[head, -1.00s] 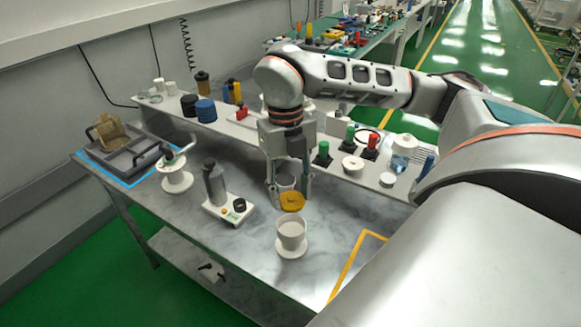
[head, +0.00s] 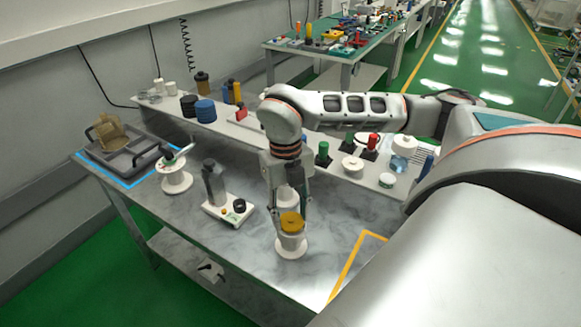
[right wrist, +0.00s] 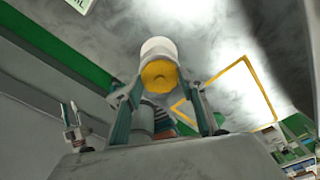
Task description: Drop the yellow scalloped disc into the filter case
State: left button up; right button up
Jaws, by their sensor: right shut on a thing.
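The yellow scalloped disc (head: 291,220) is between the fingertips of my right gripper (head: 290,224), which is shut on it. The disc is right at the mouth of a white cup on a round base (head: 291,243), which looks like the filter case. In the right wrist view the disc (right wrist: 159,74) shows between the two fingers, with the white cup (right wrist: 158,47) just beyond it. I cannot tell whether the disc touches the rim. The inside of the cup is hidden. My left gripper is not in view.
Another white cup (head: 287,198) stands close behind, partly hidden by my gripper. A device with a grey bottle (head: 214,185) and a white spool-like stand (head: 176,182) are to the left. Yellow tape (head: 352,262) marks the table at right; the front table is clear.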

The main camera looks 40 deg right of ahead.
aim_at(290, 218)
jog(key=o, duration=0.9)
jog(key=shift+c, duration=0.2)
jog(key=shift+r, duration=3.55)
